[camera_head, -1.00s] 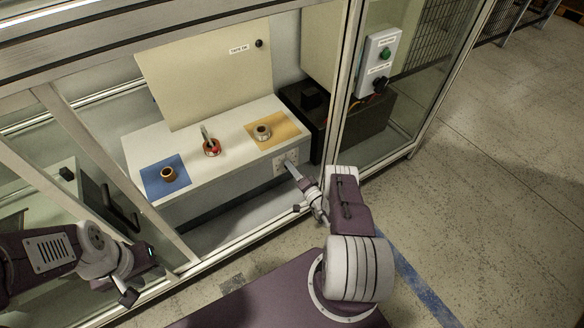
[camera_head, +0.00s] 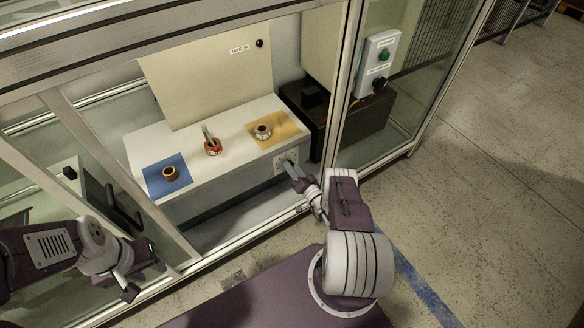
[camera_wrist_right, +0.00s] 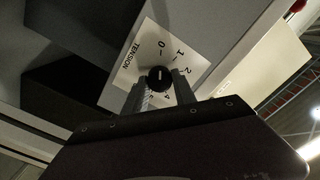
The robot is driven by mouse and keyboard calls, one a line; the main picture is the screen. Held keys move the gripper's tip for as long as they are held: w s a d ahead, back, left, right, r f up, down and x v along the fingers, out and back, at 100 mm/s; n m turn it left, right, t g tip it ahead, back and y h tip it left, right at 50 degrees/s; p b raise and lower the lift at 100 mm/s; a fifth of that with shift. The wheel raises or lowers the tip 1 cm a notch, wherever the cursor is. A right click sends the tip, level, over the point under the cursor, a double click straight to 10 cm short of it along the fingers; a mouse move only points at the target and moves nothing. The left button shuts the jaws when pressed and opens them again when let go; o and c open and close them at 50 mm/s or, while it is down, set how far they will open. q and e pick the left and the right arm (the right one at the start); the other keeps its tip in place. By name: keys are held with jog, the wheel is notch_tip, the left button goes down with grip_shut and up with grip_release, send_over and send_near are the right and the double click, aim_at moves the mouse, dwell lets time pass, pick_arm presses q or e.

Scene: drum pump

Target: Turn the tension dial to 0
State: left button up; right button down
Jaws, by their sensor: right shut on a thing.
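The tension dial is a small black knob (camera_wrist_right: 160,77) on a white plate (camera_wrist_right: 150,58) printed TENSION and numbers in the right wrist view. A white line on the knob runs roughly up and down in the picture, in line with the 0 printed above it. My right gripper (camera_wrist_right: 161,90) has one finger on each side of the knob and is shut on it.
A glass enclosure with a frame post (camera_head: 338,100) stands close to my right arm. Open floor lies right.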

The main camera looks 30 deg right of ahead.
jog(key=c, duration=1)
grip_release()
jog(key=s+p, duration=0.1)
jog(key=s, duration=0.2)
jog(key=s+p, duration=0.1)
jog(key=s, duration=0.2)
jog(key=s+p, duration=0.1)
jog(key=s, duration=0.2)
jog(key=shift+d, duration=0.25)
